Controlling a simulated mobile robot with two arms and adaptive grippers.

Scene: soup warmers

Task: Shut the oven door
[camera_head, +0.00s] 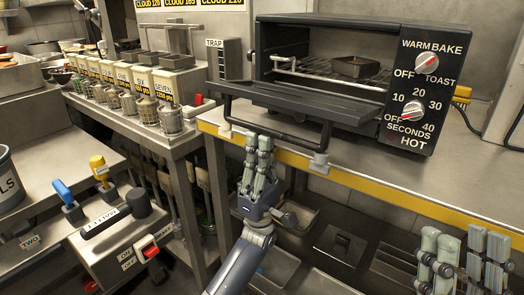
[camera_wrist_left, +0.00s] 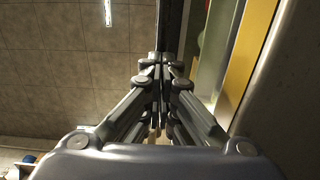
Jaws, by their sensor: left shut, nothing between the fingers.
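The black toaster oven (camera_head: 345,30) stands on the counter at the upper right of the head view. Its door (camera_head: 300,103) hangs open, nearly level, toward me. The dark door handle (camera_head: 290,134) runs along the door's front edge. My left gripper (camera_head: 259,142) is shut and empty, fingers pointing up, just under the handle at the counter edge; I cannot tell whether it touches. In the left wrist view its closed fingertips (camera_wrist_left: 163,65) meet below a dark upright bar (camera_wrist_left: 171,25). My right gripper (camera_head: 464,262) is at the lower right, fingers apart, away from the oven.
A dark tray (camera_head: 356,67) sits on the rack inside the oven. The counter's yellow edge (camera_head: 375,186) runs below the door. Soup warmers with labels (camera_head: 143,80) line the left counter.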

